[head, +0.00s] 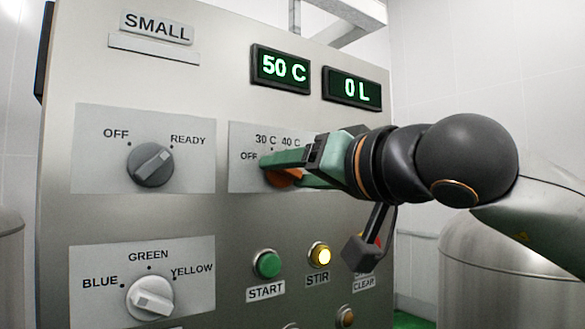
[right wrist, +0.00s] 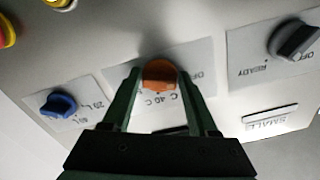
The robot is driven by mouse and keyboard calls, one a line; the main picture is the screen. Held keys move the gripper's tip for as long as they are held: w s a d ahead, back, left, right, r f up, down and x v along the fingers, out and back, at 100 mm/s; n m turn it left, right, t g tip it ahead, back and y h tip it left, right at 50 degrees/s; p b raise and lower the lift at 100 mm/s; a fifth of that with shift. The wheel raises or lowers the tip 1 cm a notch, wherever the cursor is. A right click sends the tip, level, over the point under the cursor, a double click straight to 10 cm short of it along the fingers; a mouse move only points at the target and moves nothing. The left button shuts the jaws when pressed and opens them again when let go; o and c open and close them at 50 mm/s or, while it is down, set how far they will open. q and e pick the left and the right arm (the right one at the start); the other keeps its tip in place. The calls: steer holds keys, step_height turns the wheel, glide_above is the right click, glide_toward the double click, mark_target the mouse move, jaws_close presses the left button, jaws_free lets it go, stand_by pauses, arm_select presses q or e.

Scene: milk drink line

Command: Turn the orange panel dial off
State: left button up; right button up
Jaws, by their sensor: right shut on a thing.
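The orange dial (head: 281,178) sits on a light plate marked OFF, 30 C and 40 C on the metal panel. My right gripper (head: 270,172) reaches in from the right with its green fingers at the dial and hides much of it. In the right wrist view the orange dial (right wrist: 159,74) is between the two fingertips of my right gripper (right wrist: 158,78), which is shut on it. The dial's pointer direction is hard to tell. My left gripper is not in view.
A grey dial (head: 151,165) marked OFF and READY and a white dial (head: 150,298) with colour names are at the left. Green START (head: 267,264) and lit yellow STIR (head: 320,255) buttons lie below. Displays read 50 C (head: 283,68) and 0 L (head: 354,88). A blue dial (right wrist: 58,104) shows in the wrist view.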

steer(key=shift+f, duration=0.2)
stand_by(0.3)
steer(key=o, duration=1.2)
steer(key=shift+r, duration=0.1)
steer(key=shift+o, duration=0.2)
steer(key=shift+s+d, duration=0.1)
steer(key=shift+s+d, duration=0.15)
steer(key=shift+s, duration=0.1)
steer(key=b+v, duration=0.3)
steer(key=v, duration=0.8)
steer(key=shift+s+d, duration=0.2)
steer(key=shift+s, duration=0.1)
